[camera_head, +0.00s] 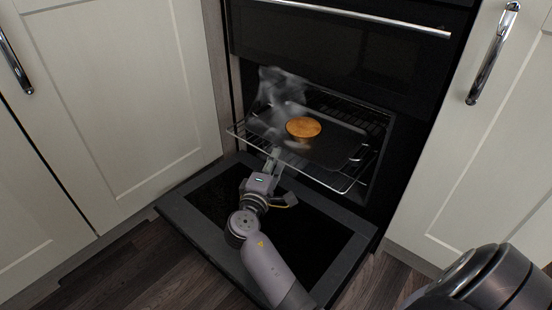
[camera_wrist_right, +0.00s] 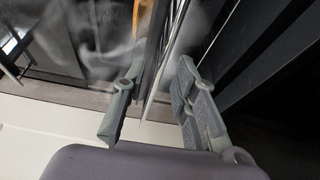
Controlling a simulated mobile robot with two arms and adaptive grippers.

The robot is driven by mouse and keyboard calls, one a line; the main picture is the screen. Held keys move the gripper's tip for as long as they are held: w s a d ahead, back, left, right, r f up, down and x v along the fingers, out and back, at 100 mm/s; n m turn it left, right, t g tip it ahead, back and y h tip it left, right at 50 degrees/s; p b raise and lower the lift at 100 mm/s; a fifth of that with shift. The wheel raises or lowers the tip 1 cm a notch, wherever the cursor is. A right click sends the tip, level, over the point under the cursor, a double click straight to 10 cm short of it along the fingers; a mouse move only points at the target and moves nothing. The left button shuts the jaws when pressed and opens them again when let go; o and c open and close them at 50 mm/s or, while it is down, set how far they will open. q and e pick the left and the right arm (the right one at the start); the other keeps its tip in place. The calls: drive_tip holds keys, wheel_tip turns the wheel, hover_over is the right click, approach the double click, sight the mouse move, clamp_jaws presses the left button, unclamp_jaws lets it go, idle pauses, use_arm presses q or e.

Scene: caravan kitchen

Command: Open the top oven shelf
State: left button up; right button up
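The oven's wire shelf (camera_head: 345,189) sticks out of the open lower oven above the dropped-down door. It carries a dark tray (camera_head: 345,151) with a round golden-brown pie (camera_head: 303,127), and smoke rises beside the pie. My right gripper (camera_head: 275,155) is at the middle of the shelf's front edge. In the right wrist view the fingers of this gripper (camera_wrist_right: 162,75) stand apart on either side of the shelf's metal edge (camera_wrist_right: 158,70), with gaps visible. My left gripper is not in view.
The open oven door (camera_head: 345,262) lies flat beneath my right arm. Cream cupboards with chrome handles stand at left (camera_head: 130,90) and right (camera_head: 490,170). A closed upper oven door (camera_head: 340,45) with a long handle is above. Wood floor (camera_head: 130,275) shows in front.

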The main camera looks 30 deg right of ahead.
drive_tip(key=v, duration=0.5)
drive_tip(key=shift+s+a, duration=0.15)
drive_tip(key=shift+a, duration=0.1)
